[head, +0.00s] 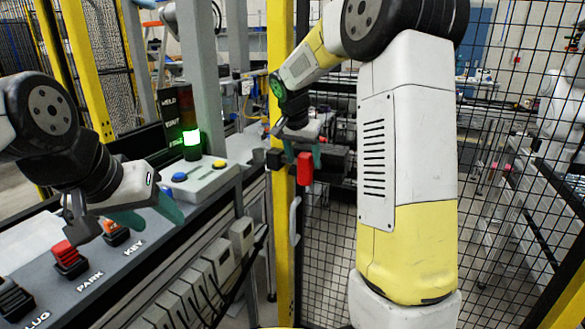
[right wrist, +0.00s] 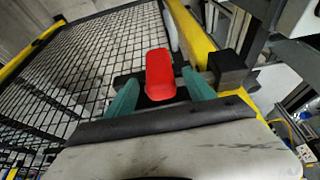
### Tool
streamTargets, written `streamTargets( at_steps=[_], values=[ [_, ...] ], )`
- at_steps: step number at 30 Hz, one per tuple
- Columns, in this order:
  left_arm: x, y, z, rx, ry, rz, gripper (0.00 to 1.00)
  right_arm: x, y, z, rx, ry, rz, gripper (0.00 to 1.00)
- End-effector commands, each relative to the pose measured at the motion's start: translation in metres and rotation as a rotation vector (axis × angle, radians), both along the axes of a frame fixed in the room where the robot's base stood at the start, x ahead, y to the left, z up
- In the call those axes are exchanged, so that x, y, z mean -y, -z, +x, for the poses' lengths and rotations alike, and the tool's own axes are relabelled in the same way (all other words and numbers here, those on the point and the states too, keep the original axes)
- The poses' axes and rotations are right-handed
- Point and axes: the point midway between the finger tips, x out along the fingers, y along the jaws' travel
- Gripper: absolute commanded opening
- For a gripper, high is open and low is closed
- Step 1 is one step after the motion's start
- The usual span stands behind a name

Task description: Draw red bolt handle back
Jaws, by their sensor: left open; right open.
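The red bolt handle (head: 305,168) hangs at the yellow post by the mesh gate, beside a black bolt body. In the right wrist view the red handle (right wrist: 160,74) stands between the two teal fingers of my right gripper (right wrist: 158,98), with a gap visible on the right side. My right gripper (head: 303,157) is open around the handle; whether a finger touches it I cannot tell. My left gripper (head: 150,212) is open and empty above the control console, far from the bolt.
The console (head: 100,285) at left carries a red PARK block (head: 68,258), an orange KEY block (head: 115,232) and a button box (head: 195,180). A lit green signal (head: 191,138) stands behind. The yellow post (head: 284,230) and mesh fence (head: 325,260) flank the bolt.

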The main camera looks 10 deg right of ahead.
Motion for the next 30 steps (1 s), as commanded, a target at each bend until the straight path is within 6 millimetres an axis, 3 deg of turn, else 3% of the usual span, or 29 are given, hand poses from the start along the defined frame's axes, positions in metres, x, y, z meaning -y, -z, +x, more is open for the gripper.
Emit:
streamTargets(
  at_steps=[7, 18, 27, 30],
  values=[
    [0.000, 0.000, 0.000, 0.000, 0.000, 0.000, 0.54, 0.007, 0.031, 0.010, -0.001, 0.001, 0.001, 0.63],
    [0.000, 0.000, 0.000, 0.000, 0.000, 0.000, 0.54, 0.009, 0.037, 0.012, 0.001, 0.000, 0.001, 0.63],
    [0.000, 0.000, 0.000, 0.000, 0.000, 0.000, 0.54, 0.009, 0.037, 0.012, 0.001, 0.000, 0.001, 0.04],
    [0.000, 0.000, 0.000, 0.000, 0.000, 0.000, 0.54, 0.009, 0.037, 0.012, 0.001, 0.000, 0.001, 0.00]
  ],
)
